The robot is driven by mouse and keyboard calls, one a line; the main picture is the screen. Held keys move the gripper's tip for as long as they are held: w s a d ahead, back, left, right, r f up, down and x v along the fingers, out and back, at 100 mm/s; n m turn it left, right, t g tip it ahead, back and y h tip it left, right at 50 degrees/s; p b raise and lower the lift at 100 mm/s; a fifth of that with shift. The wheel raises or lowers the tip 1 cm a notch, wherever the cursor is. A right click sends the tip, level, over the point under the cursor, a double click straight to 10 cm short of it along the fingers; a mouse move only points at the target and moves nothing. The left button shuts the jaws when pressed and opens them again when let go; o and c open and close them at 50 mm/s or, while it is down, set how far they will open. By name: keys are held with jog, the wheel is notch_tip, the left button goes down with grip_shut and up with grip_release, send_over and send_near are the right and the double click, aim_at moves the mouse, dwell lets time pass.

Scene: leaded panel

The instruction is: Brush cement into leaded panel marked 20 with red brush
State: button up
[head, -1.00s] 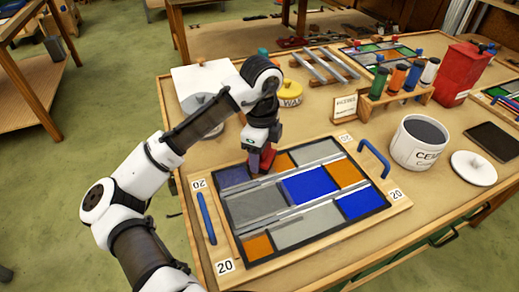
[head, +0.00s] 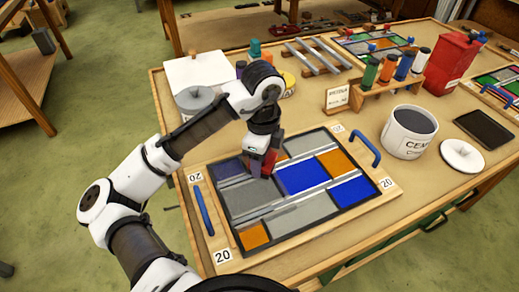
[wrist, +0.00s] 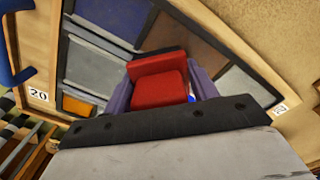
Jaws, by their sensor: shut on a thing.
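The leaded panel (head: 299,207) lies flat in a wooden tray with "20" labels at its corners and blue handles at two sides. Its panes are grey, blue, orange and purple between dark and light lead lines. My gripper (head: 262,160) is shut on a red brush (head: 268,160) over the panel's upper-left part. In the wrist view the red brush (wrist: 158,82) sits between the purple fingers of my gripper (wrist: 160,90), above the panes. The bristles are hidden, so I cannot tell if they touch the panel. The cement tub (head: 408,132), white and open with grey content, stands right of the panel.
A white lid (head: 462,155) and a dark tray (head: 485,128) lie right of the tub. A wooden rack (head: 380,97) holds several coloured brushes or bottles. A red can (head: 453,64) stands behind. Another panel (head: 372,42) lies at the back.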

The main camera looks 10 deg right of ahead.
jog(key=shift+s+d, duration=0.15)
jog(key=shift+s, duration=0.5)
jog(key=shift+s, duration=0.15)
jog(key=shift+s+d+p, duration=0.2)
jog(key=shift+s+p, duration=0.1)
jog(key=shift+s, duration=0.35)
jog(key=shift+s+d+p, duration=0.15)
jog(key=shift+s+p, duration=0.1)
jog(key=shift+s, duration=0.4)
jog(key=shift+s, duration=0.1)
jog(key=shift+s+d+p, duration=0.15)
jog(key=shift+s+p, duration=0.1)
jog(key=shift+s, duration=0.45)
jog(key=shift+s+d+p, duration=0.15)
jog(key=shift+s+p, duration=0.1)
jog(key=shift+s, duration=0.45)
jog(key=shift+s, duration=0.1)
jog(key=shift+s+d+p, duration=0.15)
jog(key=shift+s+p, duration=0.05)
jog(key=shift+s, duration=0.5)
jog(key=shift+s+d+p, duration=0.15)
jog(key=shift+s+p, duration=0.05)
jog(key=shift+s, duration=0.5)
jog(key=shift+s+d+p, duration=0.15)
jog(key=shift+s+p, duration=0.05)
jog(key=shift+s, duration=0.55)
jog(key=shift+s+d+p, duration=0.15)
jog(key=shift+s, duration=0.55)
